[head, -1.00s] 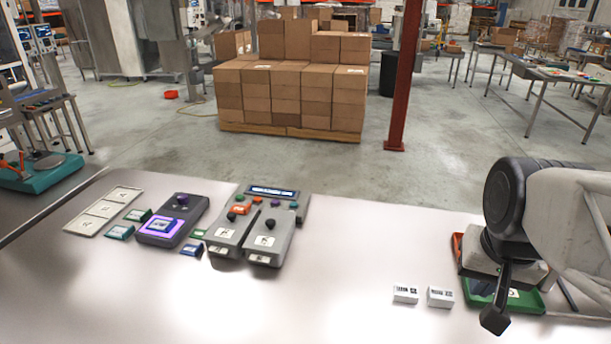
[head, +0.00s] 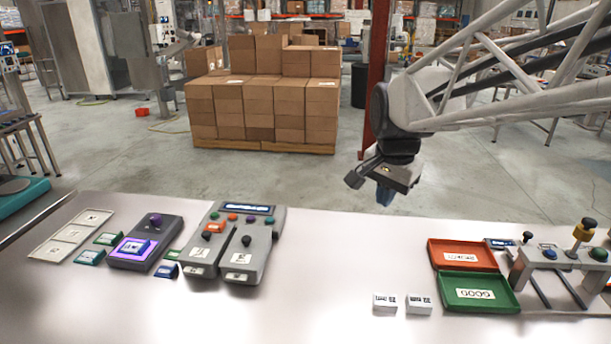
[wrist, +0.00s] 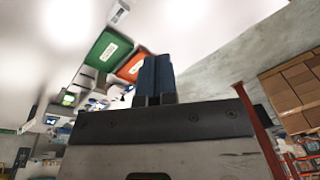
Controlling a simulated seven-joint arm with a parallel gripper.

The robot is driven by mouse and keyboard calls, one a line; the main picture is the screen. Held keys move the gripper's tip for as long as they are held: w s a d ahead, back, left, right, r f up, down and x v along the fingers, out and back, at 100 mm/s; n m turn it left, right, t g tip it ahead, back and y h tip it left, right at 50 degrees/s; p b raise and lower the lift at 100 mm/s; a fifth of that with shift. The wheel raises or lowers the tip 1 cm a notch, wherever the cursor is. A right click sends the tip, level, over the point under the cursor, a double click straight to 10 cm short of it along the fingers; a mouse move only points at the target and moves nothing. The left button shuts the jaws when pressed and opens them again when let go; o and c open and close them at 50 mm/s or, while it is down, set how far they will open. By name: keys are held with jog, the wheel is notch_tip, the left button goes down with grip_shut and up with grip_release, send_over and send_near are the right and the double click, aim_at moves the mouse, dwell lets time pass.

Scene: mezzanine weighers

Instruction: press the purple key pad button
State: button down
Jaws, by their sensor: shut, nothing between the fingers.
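The grey key pad console (head: 266,240) stands left of centre on the steel table in the head view. It has a display and a row of small coloured buttons, one of which looks purple (head: 250,218), though it is very small. A darker device (head: 170,238) to its left has a purple knob (head: 155,219) and a purple-lit square. My gripper (head: 385,196) is raised above the table's far edge, to the right of the console and apart from it. Its blue fingers (wrist: 155,76) are together and empty in the wrist view.
An orange tray (head: 462,248), a green tray (head: 510,300) and a fixture (head: 570,262) are at the right. Two white boxes (head: 385,300) lie front centre. The table between console and trays is clear.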

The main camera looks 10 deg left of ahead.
jog(key=w+a+m, duration=0.3)
jog(key=w+a, duration=0.5)
jog(key=w, duration=0.1)
jog(key=m+g, duration=0.2)
jog(key=m, duration=0.6)
send_over(251, 217)
notch_tip(251, 217, down, 13)
jog(key=shift+s+a, duration=0.1)
jog(key=shift+f, duration=0.25)
notch_tip(251, 217, down, 14)
jog(key=shift+r, duration=0.2)
